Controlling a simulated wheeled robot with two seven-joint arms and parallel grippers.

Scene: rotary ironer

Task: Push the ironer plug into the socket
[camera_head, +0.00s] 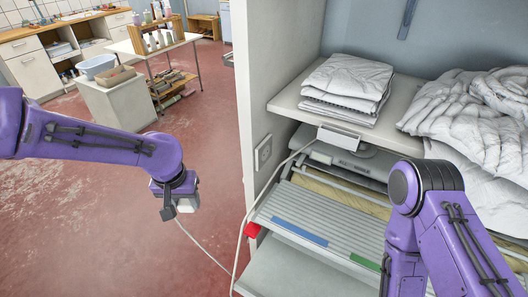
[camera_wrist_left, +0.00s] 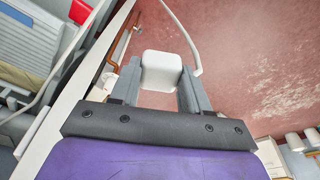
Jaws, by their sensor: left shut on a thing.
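The ironer plug (camera_head: 188,204) is a small white block with a pale cord. It also shows in the left wrist view (camera_wrist_left: 162,70) between the fingers. My left gripper (camera_head: 180,203) is shut on it, held over the red floor to the left of the cabinet. The ironer (camera_head: 325,222) stands in the cabinet. My right arm comes in at the lower right, but its gripper is out of view.
The cord (camera_head: 205,248) hangs from the plug toward the cabinet's base, and a cable rises past the panel edge. A red part (camera_head: 252,230) sits at the ironer's left corner. Folded linen (camera_head: 347,78) lies on the shelf. Open floor (camera_head: 85,215) lies left of the cabinet.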

